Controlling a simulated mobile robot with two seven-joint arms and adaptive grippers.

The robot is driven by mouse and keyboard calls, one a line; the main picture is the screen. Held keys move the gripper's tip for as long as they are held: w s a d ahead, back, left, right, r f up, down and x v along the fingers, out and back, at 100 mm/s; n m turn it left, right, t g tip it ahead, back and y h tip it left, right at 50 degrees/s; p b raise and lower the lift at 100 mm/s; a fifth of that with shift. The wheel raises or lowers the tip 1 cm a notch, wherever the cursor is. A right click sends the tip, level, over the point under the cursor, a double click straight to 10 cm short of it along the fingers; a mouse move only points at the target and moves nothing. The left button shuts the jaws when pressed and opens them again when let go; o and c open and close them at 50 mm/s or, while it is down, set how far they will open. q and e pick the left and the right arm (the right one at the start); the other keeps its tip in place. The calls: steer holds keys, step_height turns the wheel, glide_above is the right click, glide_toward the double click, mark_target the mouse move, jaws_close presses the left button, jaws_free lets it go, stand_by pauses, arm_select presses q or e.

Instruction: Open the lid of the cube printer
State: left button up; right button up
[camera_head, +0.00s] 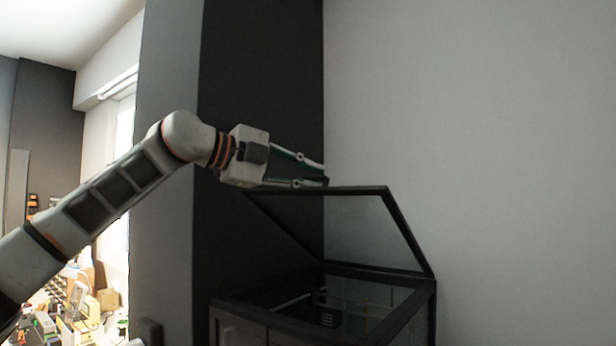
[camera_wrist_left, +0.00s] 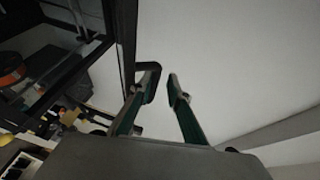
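The cube printer (camera_head: 322,318) is a black-framed box at the bottom centre of the head view. Its lid (camera_head: 410,236), a dark frame around a clear pane, stands raised and tilted, with its low side at the printer's right. My left gripper (camera_head: 325,174) is at the lid's raised edge, just above it. In the left wrist view, the lid's dark edge (camera_wrist_left: 127,45) runs beside one finger of my left gripper (camera_wrist_left: 162,78). I cannot tell whether that finger touches the lid. My right gripper is not in view.
A dark grey pillar (camera_head: 260,90) stands behind the printer and my left arm. A plain pale wall (camera_head: 480,130) fills the right side. A cluttered area with boxes (camera_head: 85,305) shows at the lower left. The space above the lid is clear.

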arm_select(q)
steer(key=shift+d+r, duration=0.1)
steer(key=shift+r, duration=0.25)
